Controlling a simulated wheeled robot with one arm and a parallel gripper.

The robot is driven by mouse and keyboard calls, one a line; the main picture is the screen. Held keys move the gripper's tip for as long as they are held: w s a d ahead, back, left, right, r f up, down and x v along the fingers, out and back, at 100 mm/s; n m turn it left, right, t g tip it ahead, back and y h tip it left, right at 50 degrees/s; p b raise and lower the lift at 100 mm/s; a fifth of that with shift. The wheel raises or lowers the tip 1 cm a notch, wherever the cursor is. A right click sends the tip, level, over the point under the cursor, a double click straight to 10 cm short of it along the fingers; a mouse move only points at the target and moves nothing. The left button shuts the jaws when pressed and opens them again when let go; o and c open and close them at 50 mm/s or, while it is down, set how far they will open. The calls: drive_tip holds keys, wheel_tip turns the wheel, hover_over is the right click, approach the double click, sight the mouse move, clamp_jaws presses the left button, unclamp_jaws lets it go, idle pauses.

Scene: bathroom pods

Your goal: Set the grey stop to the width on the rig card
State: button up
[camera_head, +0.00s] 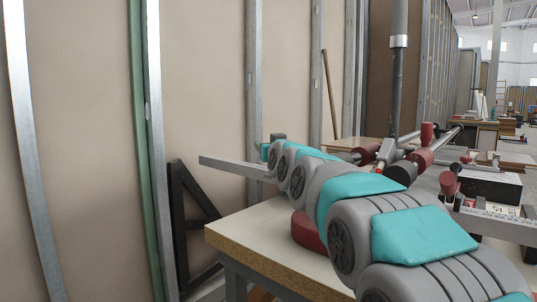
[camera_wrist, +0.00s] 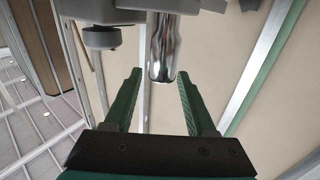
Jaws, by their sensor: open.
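My gripper (camera_wrist: 158,76) is open in the wrist view, with its two green fingers apart. A shiny metal rod end (camera_wrist: 161,50) shows between and beyond the fingertips, hanging from a grey block (camera_wrist: 130,8) with a dark knob (camera_wrist: 100,38). I cannot tell whether the fingers touch the rod, or whether this block is the grey stop. In the head view my arm hides most of the gripper, and its far end lies near a long grey metal bar (camera_head: 226,165). I cannot make out a readable rig card.
A pale-topped workbench (camera_head: 258,232) lies under my arm. Red-handled clamps and steel rods (camera_head: 440,139) stand behind it at the right. A strip with printed marks (camera_head: 490,211) lies at far right. A panelled wall with metal studs (camera_head: 155,120) and a black frame (camera_head: 184,210) are left.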

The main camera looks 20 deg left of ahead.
drive_tip(key=r+b+v, duration=0.1)
drive_tip(key=v, duration=1.5)
drive_tip(key=shift+a, duration=0.3)
drive_tip(key=shift+s+r, duration=0.15)
